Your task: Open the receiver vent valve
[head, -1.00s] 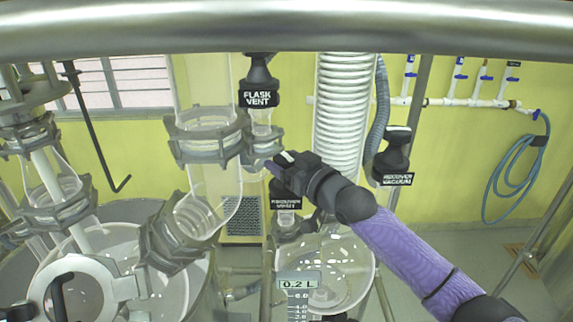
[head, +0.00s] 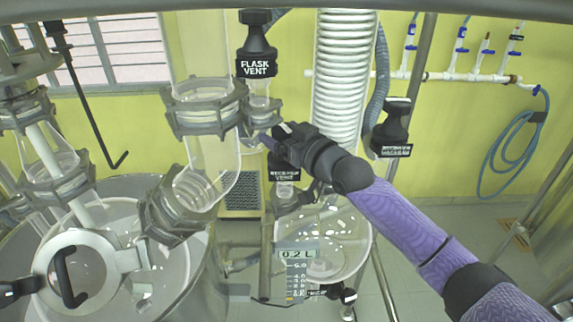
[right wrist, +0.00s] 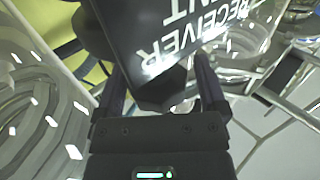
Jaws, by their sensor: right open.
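The receiver vent valve (head: 284,172) is a black knob with a white-lettered label, on a small glass neck above the clear receiver vessel (head: 345,250). In the head view my right gripper (head: 275,146) is at the top of this valve and hides part of it. In the right wrist view the black valve block (right wrist: 170,40) with the upside-down label lies between and beyond the two fingers of my right gripper (right wrist: 160,85). The fingers are apart, one on each side. Whether they touch it cannot be told. My left gripper is not in view.
The flask vent valve (head: 257,62) stands just above and left of my right gripper. A coiled glass condenser (head: 342,85) rises behind it. The receiver vacuum valve (head: 394,128) is to the right. A large glass reactor (head: 205,270) fills the lower left.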

